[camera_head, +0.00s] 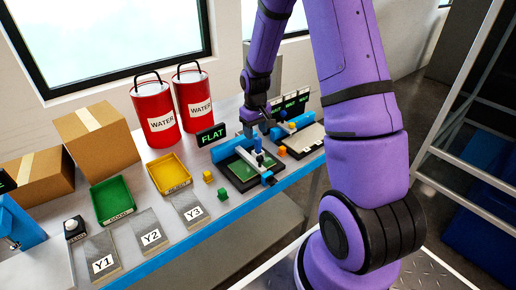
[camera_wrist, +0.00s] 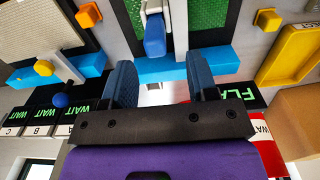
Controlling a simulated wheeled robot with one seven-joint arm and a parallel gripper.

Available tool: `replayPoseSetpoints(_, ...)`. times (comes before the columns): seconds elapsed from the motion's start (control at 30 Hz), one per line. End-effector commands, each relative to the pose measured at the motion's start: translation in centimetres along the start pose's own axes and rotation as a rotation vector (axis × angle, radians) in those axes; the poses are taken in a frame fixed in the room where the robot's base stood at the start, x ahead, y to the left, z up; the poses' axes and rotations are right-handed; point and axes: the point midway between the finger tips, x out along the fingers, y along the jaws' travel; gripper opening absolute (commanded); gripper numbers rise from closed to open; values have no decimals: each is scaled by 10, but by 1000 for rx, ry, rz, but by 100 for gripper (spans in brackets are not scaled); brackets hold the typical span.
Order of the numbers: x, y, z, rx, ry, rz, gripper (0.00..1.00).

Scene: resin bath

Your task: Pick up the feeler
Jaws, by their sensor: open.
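A blue piece with a pale end, which looks like the feeler (camera_wrist: 154,36), is at the top middle of the wrist view, over a green panel in a dark frame.
A blue beam (camera_wrist: 220,62) runs close to my fingers. The FLAT sign (camera_head: 211,135) and red water cans (camera_head: 154,114) stand at the left and behind. A yellow tray (camera_head: 169,172), green tray (camera_head: 112,199) and small cubes (camera_head: 223,194) lie left of the frame.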

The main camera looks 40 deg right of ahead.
Motion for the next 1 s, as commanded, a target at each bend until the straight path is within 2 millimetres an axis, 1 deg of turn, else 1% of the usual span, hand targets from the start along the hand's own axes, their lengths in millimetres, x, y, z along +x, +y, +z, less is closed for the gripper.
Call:
replayPoseSetpoints(0.03,5,0,0,0,-2,-1,53)
replayPoseSetpoints(0.17,10,0,1,0,0,0,53)
replayPoseSetpoints(0.23,16,1,3,1,-2,0,53)
replayPoseSetpoints(0.4,41,4,10,1,-4,-1,53)
replayPoseSetpoints(0.53,55,4,9,0,-2,0,53)
replayPoseSetpoints(0.63,59,4,8,0,-1,0,53)
replayPoseSetpoints(0.87,60,4,8,0,1,1,53)
replayPoseSetpoints(0.97,60,4,8,0,1,1,32)
replayPoseSetpoints(1.0,60,4,8,0,1,1,23)
